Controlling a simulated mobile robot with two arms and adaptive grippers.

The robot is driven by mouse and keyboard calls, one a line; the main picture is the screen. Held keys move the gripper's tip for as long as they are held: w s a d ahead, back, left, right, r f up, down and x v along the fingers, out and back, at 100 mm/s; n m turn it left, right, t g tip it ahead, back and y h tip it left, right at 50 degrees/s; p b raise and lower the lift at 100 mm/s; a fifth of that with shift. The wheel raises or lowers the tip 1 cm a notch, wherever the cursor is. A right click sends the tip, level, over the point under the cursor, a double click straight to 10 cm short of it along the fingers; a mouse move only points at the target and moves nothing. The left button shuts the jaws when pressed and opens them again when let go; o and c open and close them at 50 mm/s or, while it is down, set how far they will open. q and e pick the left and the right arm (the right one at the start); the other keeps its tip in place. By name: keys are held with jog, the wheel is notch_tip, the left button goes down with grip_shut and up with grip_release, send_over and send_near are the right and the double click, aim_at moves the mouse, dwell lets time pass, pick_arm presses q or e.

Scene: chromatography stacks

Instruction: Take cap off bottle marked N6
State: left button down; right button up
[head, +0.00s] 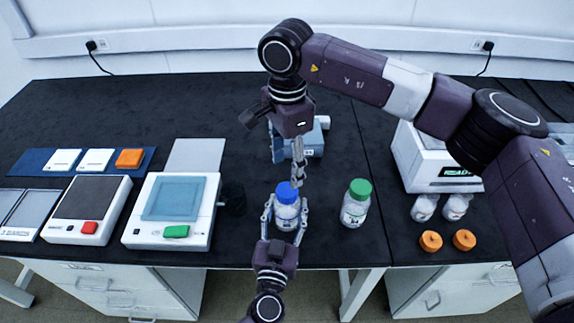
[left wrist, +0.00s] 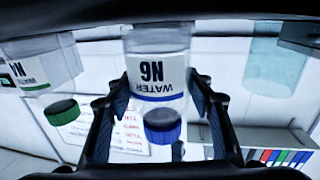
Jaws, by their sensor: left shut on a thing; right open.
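The N6 bottle (head: 287,214) is clear with a blue cap (head: 288,192) and stands upright on the black bench. In the left wrist view the bottle (left wrist: 157,72) appears upside down, its label reading N6 and WATER, with the blue cap (left wrist: 162,126) on its neck. My left gripper (head: 285,220) is shut around the bottle body from the front, one finger on each side. My right gripper (head: 291,165) is open and points down just above the blue cap. From this angle I cannot tell whether its fingers touch the cap.
A green-capped bottle (head: 355,206) stands close on the right. Two small bottles (head: 425,207) and two orange caps (head: 431,241) are farther right, before a white machine (head: 437,160). A balance (head: 172,210) stands left. A blue device (head: 310,140) is partly hidden behind my right gripper.

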aim_at(287, 190)
jog(key=m, duration=4.1)
jog(key=shift+f+m, duration=0.3)
jog(key=shift+m, duration=0.1)
notch_tip(287, 190, down, 7)
jog(key=shift+f, duration=0.2)
jog(key=shift+c, duration=0.2)
